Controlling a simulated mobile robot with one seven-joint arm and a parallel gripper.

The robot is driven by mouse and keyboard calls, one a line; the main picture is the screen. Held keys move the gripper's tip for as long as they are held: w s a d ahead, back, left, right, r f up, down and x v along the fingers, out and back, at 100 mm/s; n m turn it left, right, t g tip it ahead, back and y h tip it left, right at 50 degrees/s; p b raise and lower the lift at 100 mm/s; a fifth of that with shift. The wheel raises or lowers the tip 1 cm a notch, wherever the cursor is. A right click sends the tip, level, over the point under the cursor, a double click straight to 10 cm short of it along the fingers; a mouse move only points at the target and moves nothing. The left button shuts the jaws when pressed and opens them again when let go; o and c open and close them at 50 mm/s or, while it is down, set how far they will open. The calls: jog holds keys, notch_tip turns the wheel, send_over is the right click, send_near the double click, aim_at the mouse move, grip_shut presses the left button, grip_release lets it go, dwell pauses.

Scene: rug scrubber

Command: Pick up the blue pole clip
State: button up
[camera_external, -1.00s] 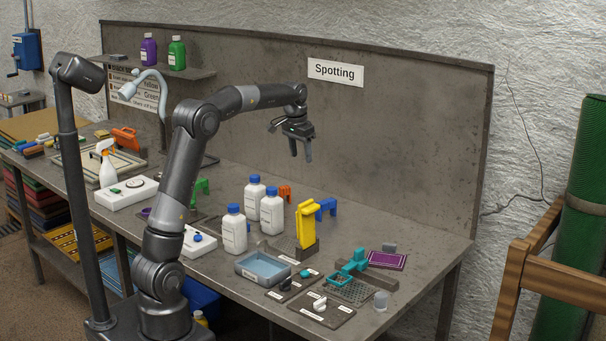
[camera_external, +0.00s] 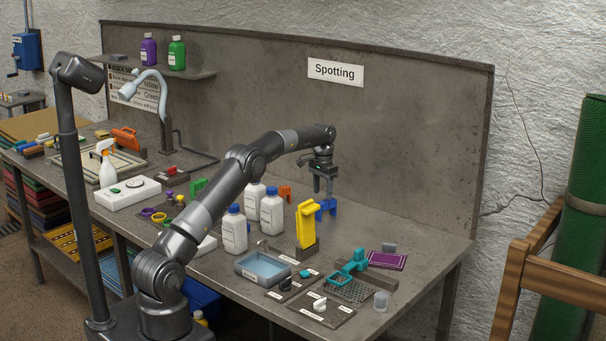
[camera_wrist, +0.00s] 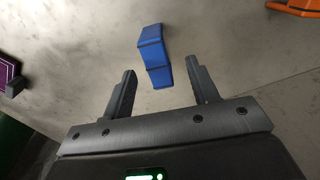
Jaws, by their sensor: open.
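The blue pole clip (camera_external: 327,207) stands on the bench near the back panel, just right of the yellow clip-like piece. In the wrist view the blue pole clip (camera_wrist: 154,56) lies beyond the fingertips, roughly midway between them. My gripper (camera_external: 324,190) is open and points down just above the clip in the external view. Whether the fingertips touch the clip cannot be told from the external view.
A yellow piece (camera_external: 307,224) stands left of the clip. White bottles with blue caps (camera_external: 271,214) and an orange clip (camera_external: 285,191) stand further left. A teal tool (camera_external: 349,267) and a purple mat (camera_external: 387,260) lie to the front right. Bare bench surrounds the clip in the wrist view.

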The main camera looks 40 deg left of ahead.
aim_at(324, 210)
jog(key=f, duration=0.8)
jog(key=shift+d+f, duration=0.35)
jog(key=shift+f, duration=0.05)
jog(key=shift+c, duration=0.3)
jog(key=c, duration=1)
jog(key=shift+o, duration=0.2)
jog(key=shift+r, duration=0.15)
